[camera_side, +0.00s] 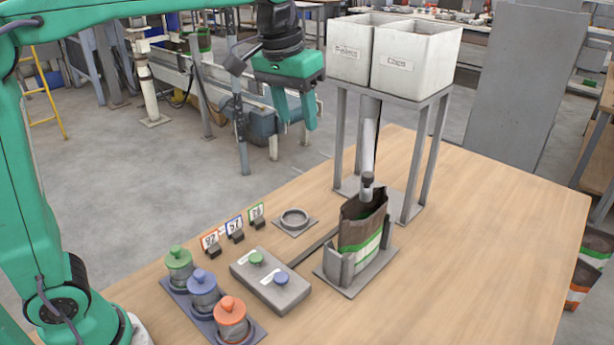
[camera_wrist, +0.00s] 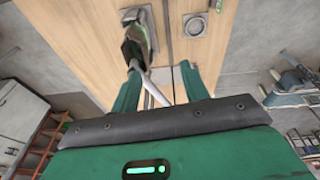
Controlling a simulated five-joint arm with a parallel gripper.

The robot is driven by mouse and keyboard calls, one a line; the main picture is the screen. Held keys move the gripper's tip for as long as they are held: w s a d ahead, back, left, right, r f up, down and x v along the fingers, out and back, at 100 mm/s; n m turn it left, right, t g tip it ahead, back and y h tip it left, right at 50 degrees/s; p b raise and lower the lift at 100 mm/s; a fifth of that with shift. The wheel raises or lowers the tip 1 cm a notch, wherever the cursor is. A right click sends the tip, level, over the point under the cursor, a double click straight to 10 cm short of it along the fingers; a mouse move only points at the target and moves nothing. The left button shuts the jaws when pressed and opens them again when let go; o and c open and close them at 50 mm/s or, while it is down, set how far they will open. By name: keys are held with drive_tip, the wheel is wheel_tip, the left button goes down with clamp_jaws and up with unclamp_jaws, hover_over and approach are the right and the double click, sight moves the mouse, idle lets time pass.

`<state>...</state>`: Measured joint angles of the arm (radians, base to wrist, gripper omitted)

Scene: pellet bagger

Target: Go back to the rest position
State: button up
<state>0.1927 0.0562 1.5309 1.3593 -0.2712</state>
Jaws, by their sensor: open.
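My gripper (camera_side: 294,110) is green and hangs in the air at the upper middle of the side view, left of the hopper stand. Its two fingers are apart with nothing between them. In the wrist view the open fingers (camera_wrist: 158,86) point toward the table, and part of a pale tube shows between and beyond them. The bag (camera_side: 361,225), brown with white and green bands, stands open-topped in a grey holder (camera_side: 345,284) under the spout (camera_side: 367,184). The bag also shows in the wrist view (camera_wrist: 138,42).
White bins (camera_side: 415,55) labelled Pellets and Chips top the grey stand (camera_side: 415,160). A button box (camera_side: 270,280), a ring plate (camera_side: 294,221), number cards (camera_side: 234,224) and a tray with green, blue and orange knobbed weights (camera_side: 204,291) stand on the table. The table's right side (camera_side: 480,240) is clear.

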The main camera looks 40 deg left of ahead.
drive_tip(key=s+a+f+t, duration=0.1)
drive_tip(key=s+a+f, duration=0.3)
drive_tip(key=s, duration=0.5)
drive_tip(key=s+a+f+t, duration=0.2)
drive_tip(key=s+a+f, duration=0.2)
drive_tip(key=s, duration=0.6)
wheel_tip(320, 180, down, 2)
drive_tip(key=shift+s+f+m, duration=0.25)
drive_tip(key=shift+s+m, duration=0.05)
drive_tip(key=shift+m, duration=0.1)
